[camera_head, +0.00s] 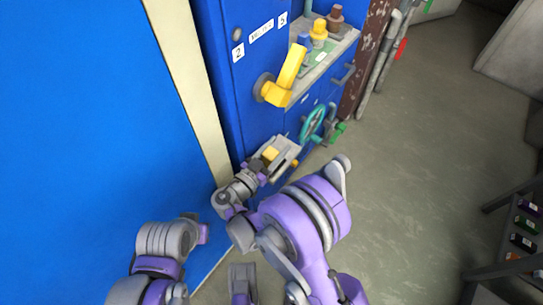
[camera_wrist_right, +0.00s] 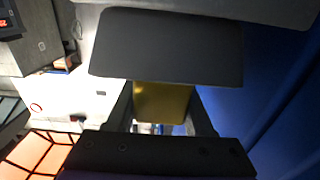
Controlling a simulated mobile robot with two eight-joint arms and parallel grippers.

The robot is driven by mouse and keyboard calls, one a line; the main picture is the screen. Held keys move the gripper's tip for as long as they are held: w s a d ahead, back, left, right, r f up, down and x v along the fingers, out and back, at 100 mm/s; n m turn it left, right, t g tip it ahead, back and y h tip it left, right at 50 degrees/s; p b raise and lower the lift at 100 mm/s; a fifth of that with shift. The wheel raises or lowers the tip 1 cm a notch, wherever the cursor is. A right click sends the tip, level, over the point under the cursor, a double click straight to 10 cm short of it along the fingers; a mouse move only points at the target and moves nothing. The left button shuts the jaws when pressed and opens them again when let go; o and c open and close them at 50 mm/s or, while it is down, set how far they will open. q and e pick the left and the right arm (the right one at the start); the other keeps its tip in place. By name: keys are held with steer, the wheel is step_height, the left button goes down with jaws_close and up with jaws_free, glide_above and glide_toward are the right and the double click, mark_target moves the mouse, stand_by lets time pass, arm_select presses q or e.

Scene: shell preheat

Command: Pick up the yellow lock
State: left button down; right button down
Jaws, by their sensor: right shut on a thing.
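The yellow lock (camera_head: 270,153) is a small yellow block between the fingers of my right gripper (camera_head: 276,154). In the right wrist view the lock (camera_wrist_right: 162,103) sits between the two dark fingers of my right gripper (camera_wrist_right: 163,115), which is shut on it. The fingers hide part of the lock. The gripper is in front of the lower part of the blue cabinet; I cannot tell whether the lock touches anything else. My left arm shows at the bottom of the head view, but I cannot make out its gripper.
The blue cabinet (camera_head: 222,70) carries a large yellow handle (camera_head: 285,80) above my right gripper and a teal handwheel (camera_head: 312,124) beside it. A ledge holds several coloured knobs, one yellow (camera_head: 319,30). A dark rack (camera_head: 510,225) stands at right. The grey floor (camera_head: 430,140) between is clear.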

arm_select(q)
steer(key=shift+r, duration=0.1)
arm_select(e)
steer(key=shift+r, duration=0.15)
